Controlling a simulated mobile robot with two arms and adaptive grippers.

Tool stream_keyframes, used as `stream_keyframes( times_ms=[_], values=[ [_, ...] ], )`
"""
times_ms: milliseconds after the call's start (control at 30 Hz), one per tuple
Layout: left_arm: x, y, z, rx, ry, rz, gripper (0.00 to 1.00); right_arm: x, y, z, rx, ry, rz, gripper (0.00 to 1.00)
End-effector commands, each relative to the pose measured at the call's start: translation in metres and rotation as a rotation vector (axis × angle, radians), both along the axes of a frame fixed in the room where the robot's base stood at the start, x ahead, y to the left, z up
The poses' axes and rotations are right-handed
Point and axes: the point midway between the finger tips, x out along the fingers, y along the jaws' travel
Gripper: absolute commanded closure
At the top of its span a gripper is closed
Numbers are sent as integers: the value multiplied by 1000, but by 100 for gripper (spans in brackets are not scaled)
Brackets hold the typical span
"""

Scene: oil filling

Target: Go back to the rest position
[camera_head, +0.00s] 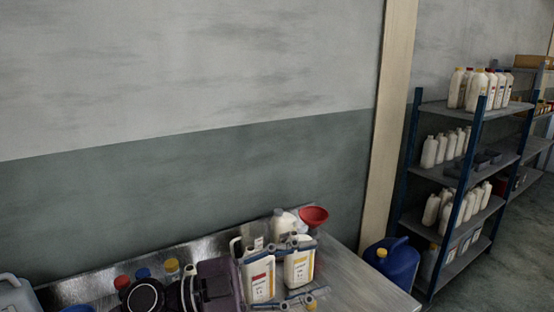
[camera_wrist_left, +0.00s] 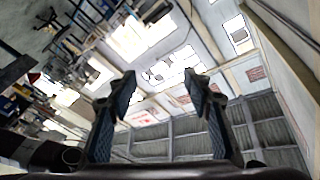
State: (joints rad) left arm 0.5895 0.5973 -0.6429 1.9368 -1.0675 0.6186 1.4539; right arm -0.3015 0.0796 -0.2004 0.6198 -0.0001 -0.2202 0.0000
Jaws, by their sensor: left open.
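My left gripper (camera_head: 310,270) is low in the head view, over the table's bottles in the line of sight. Its two fingers are spread, one above the other. In the left wrist view the left gripper (camera_wrist_left: 160,85) is open with nothing between its fingers, and only the distant hall shows beyond them. In the head view, a white bottle with a red label (camera_head: 260,284) and a white bottle with a yellow label (camera_head: 299,270) show behind the fingers. I cannot tell the gap between fingers and bottles. My right gripper is not in view.
A metal table (camera_head: 365,289) runs along the wall, with a red funnel (camera_head: 313,215) and several capped bottles at its back. A blue jug (camera_head: 398,265) stands beyond its right end. A shelf rack (camera_head: 455,176) with white bottles stands at the right. The table's right end is clear.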

Motion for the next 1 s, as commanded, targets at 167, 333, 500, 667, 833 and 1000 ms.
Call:
stream_keyframes(
  times_ms=[167,333,500,667,833,1000],
  values=[
    [28,30,37,-310,35,266,54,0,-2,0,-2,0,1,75],
    [64,90,25,-472,149,598,54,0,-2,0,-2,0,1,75],
    [83,158,-40,-484,346,946,54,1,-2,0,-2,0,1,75],
    [67,213,-133,-357,592,1233,54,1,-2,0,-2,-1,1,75],
    [4,249,-240,-103,893,1431,54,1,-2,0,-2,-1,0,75],
    [-80,260,-316,177,1158,1483,54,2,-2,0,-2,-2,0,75]
  ],
)
